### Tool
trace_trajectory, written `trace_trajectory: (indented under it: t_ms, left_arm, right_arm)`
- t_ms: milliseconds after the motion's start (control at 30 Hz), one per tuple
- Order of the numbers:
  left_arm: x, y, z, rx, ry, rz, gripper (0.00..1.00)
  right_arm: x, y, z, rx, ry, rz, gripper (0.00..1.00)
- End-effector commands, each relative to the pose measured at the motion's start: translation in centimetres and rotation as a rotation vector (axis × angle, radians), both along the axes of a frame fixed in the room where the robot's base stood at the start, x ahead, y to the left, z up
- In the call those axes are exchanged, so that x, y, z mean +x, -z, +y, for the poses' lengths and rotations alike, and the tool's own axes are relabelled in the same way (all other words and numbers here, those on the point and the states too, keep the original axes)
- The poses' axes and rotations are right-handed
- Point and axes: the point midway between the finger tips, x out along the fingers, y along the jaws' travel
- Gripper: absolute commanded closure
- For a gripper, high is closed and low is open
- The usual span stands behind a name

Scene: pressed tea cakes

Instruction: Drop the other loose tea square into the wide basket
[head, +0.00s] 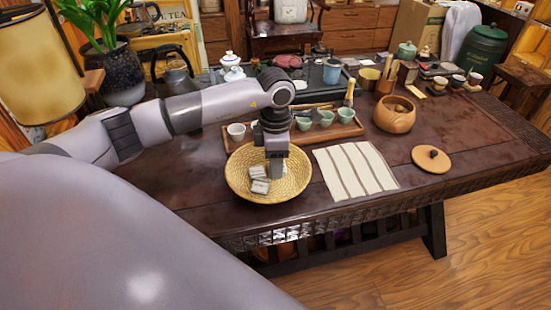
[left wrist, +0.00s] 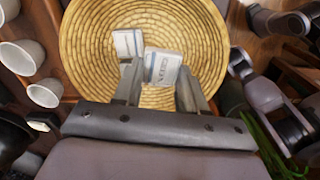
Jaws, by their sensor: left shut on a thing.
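The wide basket (head: 298,184), round and woven straw, sits on the dark table near its front edge. Two pale wrapped tea squares show in it. One tea square (head: 258,172) lies on the far left side of the inside and also shows in the left wrist view (left wrist: 127,43). The other tea square (left wrist: 163,66) is between the fingers of my left gripper (left wrist: 160,72); in the head view it is the nearer one (head: 260,187). My left gripper (head: 274,176) points down inside the basket, shut on that square. I cannot tell whether this square touches the basket floor.
A striped cloth (head: 355,170) lies right of the basket. A wooden tray (head: 345,132) with several cups stands behind it. A round wooden pot (head: 394,114) and its lid (head: 431,158) are to the right. The table's right front is mostly clear.

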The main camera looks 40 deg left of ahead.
Motion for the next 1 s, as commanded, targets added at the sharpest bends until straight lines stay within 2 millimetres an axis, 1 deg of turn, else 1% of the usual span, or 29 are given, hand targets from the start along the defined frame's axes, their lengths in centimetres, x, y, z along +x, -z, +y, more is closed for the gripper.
trace_trajectory:
  t_ms: [433, 467, 500, 533, 567, 767, 800, 833, 1000]
  left_arm:
    - [-0.01, 0.06, 0.04, 0.001, -0.001, 0.001, 0.87]
    - [-0.01, 0.06, 0.04, 0.001, -0.001, 0.001, 0.56]
    - [-0.01, 0.06, 0.04, 0.001, -0.001, 0.001, 0.43]
    - [-0.01, 0.06, 0.04, 0.001, -0.001, 0.001, 0.33]
    - [-0.01, 0.06, 0.04, 0.001, -0.001, 0.001, 0.29]
    - [-0.01, 0.06, 0.04, 0.001, -0.001, 0.001, 0.29]
    - [-0.01, 0.06, 0.04, 0.001, -0.001, 0.001, 0.16]
    - [-0.01, 0.06, 0.04, 0.001, -0.001, 0.001, 0.08]
    - [0.00, 0.06, 0.04, 0.001, -0.001, 0.001, 0.08]
  right_arm:
    - [0.02, 0.00, 0.02, 0.000, 0.000, -0.001, 0.57]
    - [0.02, 0.00, 0.02, 0.000, 0.000, -0.001, 0.57]
    - [0.02, 0.00, 0.04, 0.000, 0.000, -0.001, 0.57]
    - [0.02, 0.00, 0.04, 0.000, 0.000, -0.001, 0.57]
    - [0.02, 0.00, 0.04, 0.001, 0.001, -0.001, 0.57]
    - [0.03, -0.01, 0.04, 0.000, 0.000, -0.001, 0.57]
    - [0.03, -0.01, 0.05, 0.001, 0.001, -0.001, 0.57]
    - [0.03, -0.01, 0.05, 0.001, 0.001, -0.001, 0.57]
    - [0.04, -0.01, 0.05, 0.001, 0.001, -0.002, 0.57]
